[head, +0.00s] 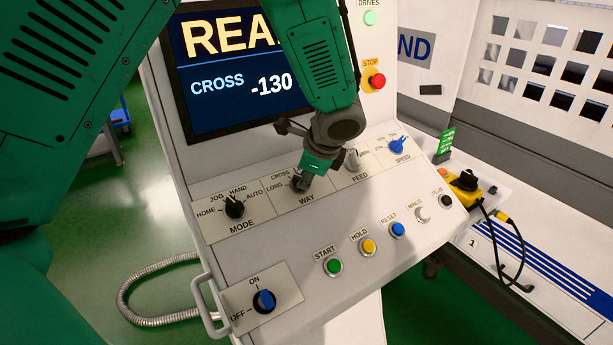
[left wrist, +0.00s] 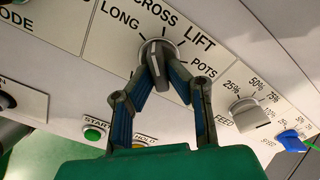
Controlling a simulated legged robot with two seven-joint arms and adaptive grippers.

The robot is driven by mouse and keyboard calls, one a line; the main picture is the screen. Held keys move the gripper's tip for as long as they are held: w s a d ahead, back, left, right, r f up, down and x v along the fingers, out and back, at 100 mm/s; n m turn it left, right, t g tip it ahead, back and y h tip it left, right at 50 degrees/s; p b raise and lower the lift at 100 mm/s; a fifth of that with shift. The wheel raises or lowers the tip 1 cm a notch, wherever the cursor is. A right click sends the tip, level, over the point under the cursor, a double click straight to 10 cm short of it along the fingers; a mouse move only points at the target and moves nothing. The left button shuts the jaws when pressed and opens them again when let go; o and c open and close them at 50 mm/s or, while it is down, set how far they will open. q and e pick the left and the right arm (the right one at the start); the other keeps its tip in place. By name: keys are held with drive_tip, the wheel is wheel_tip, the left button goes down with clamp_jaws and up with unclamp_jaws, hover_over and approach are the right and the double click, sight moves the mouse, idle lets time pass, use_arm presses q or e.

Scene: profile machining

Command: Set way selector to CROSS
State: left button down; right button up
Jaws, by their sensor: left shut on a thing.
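The way selector is a grey knob on the plate marked WAY (head: 307,199) on the sloping panel. Its plate shows LONG and CROSS in the head view, and LIFT and POTS too in the left wrist view. My left gripper (head: 302,181) reaches down from above and covers most of the knob. In the left wrist view its two fingertips are closed around the knob (left wrist: 157,46). I cannot tell for sure which mark the knob points at. The screen (head: 235,80) shows CROSS and -130. My right gripper is not in view.
The black MODE knob (head: 234,206) sits to the left, the grey FEED knob (head: 352,159) and blue SPEED knob (head: 397,146) to the right. START, HOLD and RESET buttons (head: 369,246) lie in front. A red STOP button (head: 377,81) is beside the screen.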

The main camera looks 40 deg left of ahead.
use_arm(q)
drive_tip(key=shift+s+a+f, duration=0.2)
drive_tip(key=shift+s+f, duration=0.05)
drive_tip(key=shift+s, duration=0.05)
drive_tip(key=m, duration=0.4)
drive_tip(key=shift+s, duration=0.1)
drive_tip(key=c, duration=1.6)
unclamp_jaws()
drive_tip(key=shift+o, duration=0.8)
drive_tip(key=shift+a, duration=0.3)
drive_tip(key=shift+d+r, duration=0.3)
drive_tip(key=shift+r, duration=0.2)
drive_tip(key=v, duration=0.3)
drive_tip(key=shift+d+r, duration=0.1)
drive_tip(key=shift+d, duration=0.35)
drive_tip(key=r, duration=0.2)
drive_tip(key=shift+s+d+r, duration=0.15)
drive_tip(key=shift+d+r, duration=0.1)
drive_tip(key=shift+r, duration=0.05)
